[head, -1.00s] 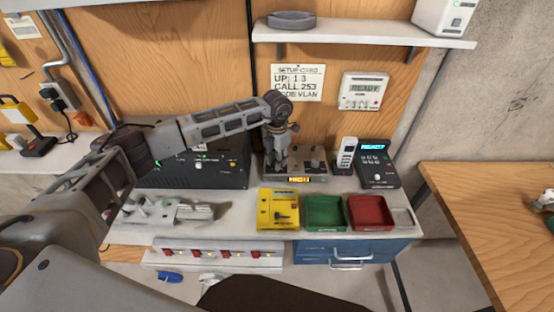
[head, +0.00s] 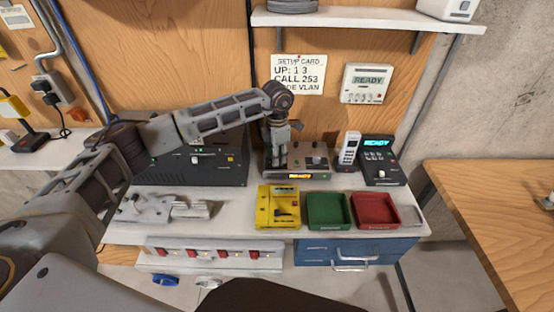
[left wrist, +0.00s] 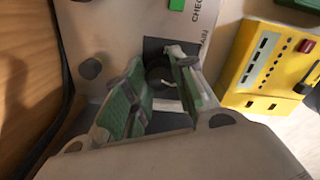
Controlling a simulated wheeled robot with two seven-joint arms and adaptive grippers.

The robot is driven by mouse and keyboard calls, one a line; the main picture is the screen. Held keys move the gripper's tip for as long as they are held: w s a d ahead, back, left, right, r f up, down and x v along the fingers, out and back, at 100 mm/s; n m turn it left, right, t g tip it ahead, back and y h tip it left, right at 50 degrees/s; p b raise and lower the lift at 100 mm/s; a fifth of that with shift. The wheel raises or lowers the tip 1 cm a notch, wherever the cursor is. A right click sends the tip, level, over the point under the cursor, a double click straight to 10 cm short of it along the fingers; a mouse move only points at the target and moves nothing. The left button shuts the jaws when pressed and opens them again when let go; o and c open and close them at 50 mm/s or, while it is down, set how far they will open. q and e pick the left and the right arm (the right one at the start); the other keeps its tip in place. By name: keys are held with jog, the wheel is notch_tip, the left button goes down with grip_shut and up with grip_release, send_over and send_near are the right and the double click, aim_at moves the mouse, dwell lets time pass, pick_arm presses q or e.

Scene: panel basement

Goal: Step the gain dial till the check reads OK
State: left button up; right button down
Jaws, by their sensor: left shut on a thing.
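The grey box (head: 320,172) with the gain dial stands at the middle back of the bench. Its amber display (head: 300,176) appears to read READY. My left gripper (head: 276,168) points down over the left part of this box and hides the dial in the head view. In the left wrist view the two green-padded fingers (left wrist: 158,68) are shut on the dark round gain dial (left wrist: 157,80), beside the partly hidden GAIN label. A green button (left wrist: 177,4) next to the CHECK label shows at the top edge. My right gripper is not in view.
A yellow box (head: 278,208), a green tray (head: 328,210) and a red tray (head: 375,210) stand in front. A handset (head: 349,148) and a keypad unit (head: 380,165) are to the right. A setup card (head: 298,75) hangs above.

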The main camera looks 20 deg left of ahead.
pick_arm(q)
jog(key=shift+m+b, duration=1.05)
jog(key=shift+m, duration=0.05)
jog(key=shift+m+b, duration=0.5)
jog(key=shift+m, duration=0.2)
jog(key=shift+r, duration=0.1)
jog(key=o, duration=1.1)
jog(key=shift+c, duration=0.2)
notch_tip(320, 180, up, 12)
